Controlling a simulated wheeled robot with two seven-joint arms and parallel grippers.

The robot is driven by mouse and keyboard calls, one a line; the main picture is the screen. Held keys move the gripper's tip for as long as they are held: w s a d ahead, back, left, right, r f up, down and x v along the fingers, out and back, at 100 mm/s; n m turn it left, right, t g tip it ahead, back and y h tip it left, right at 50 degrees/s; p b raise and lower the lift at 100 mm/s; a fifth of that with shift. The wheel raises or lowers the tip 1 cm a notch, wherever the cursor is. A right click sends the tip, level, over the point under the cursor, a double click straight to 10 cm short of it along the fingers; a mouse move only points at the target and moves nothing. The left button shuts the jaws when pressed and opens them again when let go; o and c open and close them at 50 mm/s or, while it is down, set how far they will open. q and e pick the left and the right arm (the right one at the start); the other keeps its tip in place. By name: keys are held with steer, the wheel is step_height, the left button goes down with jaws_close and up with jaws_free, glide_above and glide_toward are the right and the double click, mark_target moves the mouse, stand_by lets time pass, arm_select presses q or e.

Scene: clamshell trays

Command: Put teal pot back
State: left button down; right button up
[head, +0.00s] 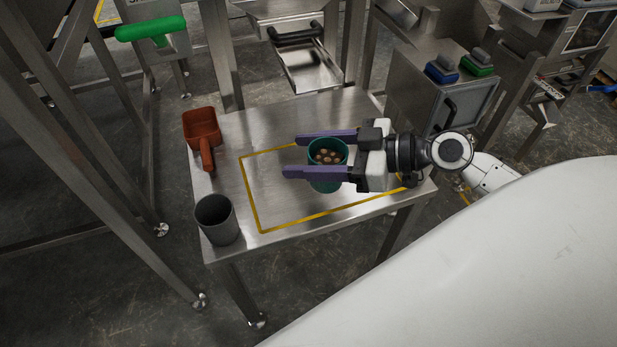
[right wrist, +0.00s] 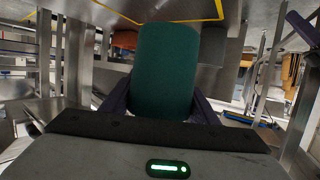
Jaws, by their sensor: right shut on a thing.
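The teal pot (head: 325,178) is upright and holds several small brown round pieces. It stands between the two purple fingers of my right gripper (head: 294,156), which is shut on its sides. In the head view the pot is over the yellow-outlined area of the steel table (head: 250,125); I cannot tell whether its base touches the tabletop. In the right wrist view the teal pot (right wrist: 166,70) fills the middle, with a finger on each side. My left gripper is not in view.
A grey cup (head: 217,222) stands at the table's near left corner. A red-brown scoop (head: 202,132) lies at the left edge. An open steel drawer (head: 308,68) is behind the table. Machines with blue and green blocks (head: 442,70) stand at the right back. The table's back middle is clear.

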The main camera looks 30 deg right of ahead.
steer(key=shift+f+b, duration=1.15)
steer(key=shift+f, duration=2.55)
steer(key=o, duration=1)
steer(key=shift+r, duration=0.1)
steer(key=shift+o, duration=0.2)
steer(key=shift+r+p, duration=0.2)
steer(key=shift+p, duration=0.15)
steer(key=shift+s+d, duration=0.25)
steer(key=shift+s, duration=0.1)
steer(key=v, duration=1.1)
steer(key=shift+s+r, duration=0.1)
steer(key=shift+r, duration=0.05)
